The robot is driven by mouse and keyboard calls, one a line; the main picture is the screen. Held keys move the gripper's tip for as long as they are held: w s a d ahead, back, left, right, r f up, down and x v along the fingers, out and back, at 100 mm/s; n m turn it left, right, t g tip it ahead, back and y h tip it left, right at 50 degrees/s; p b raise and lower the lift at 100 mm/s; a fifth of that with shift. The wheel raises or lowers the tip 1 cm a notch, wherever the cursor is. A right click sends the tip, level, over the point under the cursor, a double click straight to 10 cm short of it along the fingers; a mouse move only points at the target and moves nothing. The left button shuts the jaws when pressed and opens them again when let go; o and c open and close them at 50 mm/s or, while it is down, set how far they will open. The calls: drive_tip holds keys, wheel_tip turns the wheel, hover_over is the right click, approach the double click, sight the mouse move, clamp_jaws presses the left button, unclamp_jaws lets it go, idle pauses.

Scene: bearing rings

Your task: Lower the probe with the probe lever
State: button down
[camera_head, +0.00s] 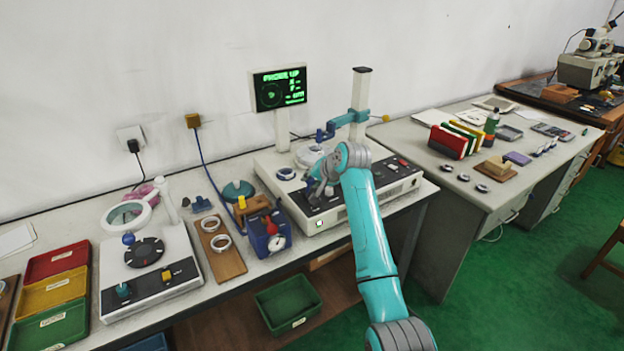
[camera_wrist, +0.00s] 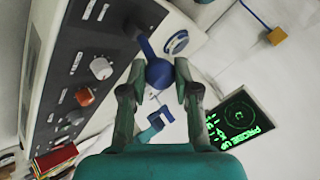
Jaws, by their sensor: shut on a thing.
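The measuring machine (camera_head: 345,208) stands on the bench, with a dark control panel along its front. In the wrist view the probe lever (camera_wrist: 159,73) shows as a blue ball knob on a short blue arm. My gripper (camera_wrist: 160,88) has its fingers on either side of this knob and is shut on it. In the head view my gripper (camera_head: 318,188) is over the left part of the panel, and the knob is largely hidden there. The blue probe arm (camera_head: 341,121) sits on an upright column (camera_head: 360,95) above the round table. The screen (camera_head: 279,89) reads PROBE UP.
A bearing ring (camera_head: 285,174) lies on the machine's top, close to my gripper. An orange knob (camera_wrist: 84,97) and a white knob (camera_wrist: 101,68) stick up from the panel.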

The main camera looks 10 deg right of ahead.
drive_tip(key=shift+s+d+f, duration=0.1)
drive_tip(key=shift+s+f, duration=0.3)
drive_tip(key=shift+s, duration=0.05)
drive_tip(key=shift+f, duration=0.15)
drive_tip(key=c, duration=0.8)
unclamp_jaws()
drive_tip(key=shift+s, duration=0.1)
drive_tip(key=shift+c, duration=0.2)
drive_tip(key=shift+r, duration=0.25)
drive_tip(key=shift+s+d+r, duration=0.15)
drive_tip(key=shift+r, duration=0.05)
drive_tip(key=v, duration=1.1)
drive_tip(key=shift+r, duration=0.1)
